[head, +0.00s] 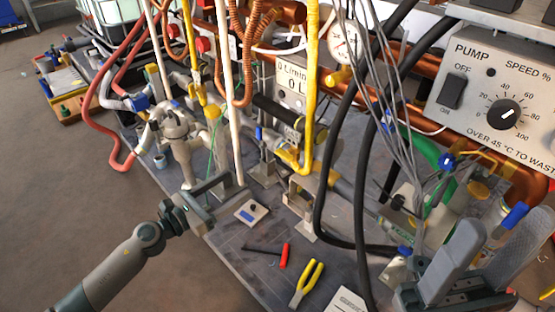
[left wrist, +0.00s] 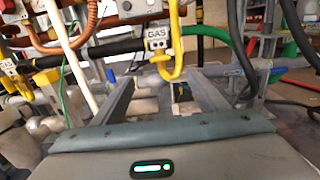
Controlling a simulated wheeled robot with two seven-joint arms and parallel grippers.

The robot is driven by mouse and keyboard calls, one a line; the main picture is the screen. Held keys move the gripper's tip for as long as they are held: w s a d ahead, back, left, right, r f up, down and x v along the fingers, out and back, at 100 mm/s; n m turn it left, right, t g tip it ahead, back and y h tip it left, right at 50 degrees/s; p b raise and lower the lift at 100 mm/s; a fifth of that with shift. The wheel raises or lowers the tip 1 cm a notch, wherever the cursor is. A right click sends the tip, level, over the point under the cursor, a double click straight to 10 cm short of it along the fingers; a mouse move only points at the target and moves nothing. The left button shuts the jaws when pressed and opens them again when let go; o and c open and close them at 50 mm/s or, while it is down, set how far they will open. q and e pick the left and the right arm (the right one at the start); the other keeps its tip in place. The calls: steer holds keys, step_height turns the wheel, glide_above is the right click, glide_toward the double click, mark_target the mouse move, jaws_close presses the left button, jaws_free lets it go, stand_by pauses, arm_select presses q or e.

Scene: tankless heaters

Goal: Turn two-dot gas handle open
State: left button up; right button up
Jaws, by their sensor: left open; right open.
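A small GAS tag (left wrist: 158,40) hangs at a yellow gas pipe (left wrist: 176,50) in the left wrist view, above and beyond my fingers. Its dots are too small to count. A second GAS tag (left wrist: 9,66) sits at the left edge. In the head view the yellow pipe (head: 311,80) curves down near mid-picture, beside a tag (head: 293,135). Which handle has two dots, I cannot tell. My left gripper (head: 232,182) is open and empty, in front of the piping and apart from the tags; its fingers also show in the left wrist view (left wrist: 155,82). My right gripper (head: 485,245) is open at lower right.
A pump panel (head: 500,95) with a dial stands at upper right. Black hoses (head: 345,150) and grey cables hang across the bench.

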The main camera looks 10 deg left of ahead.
mark_target(281, 156)
arm_select(q)
steer(key=x, duration=1.7)
steer(key=shift+w+d, duration=0.1)
steer(key=shift+w, duration=0.1)
steer(key=shift+c, duration=0.3)
steer(key=c, duration=1)
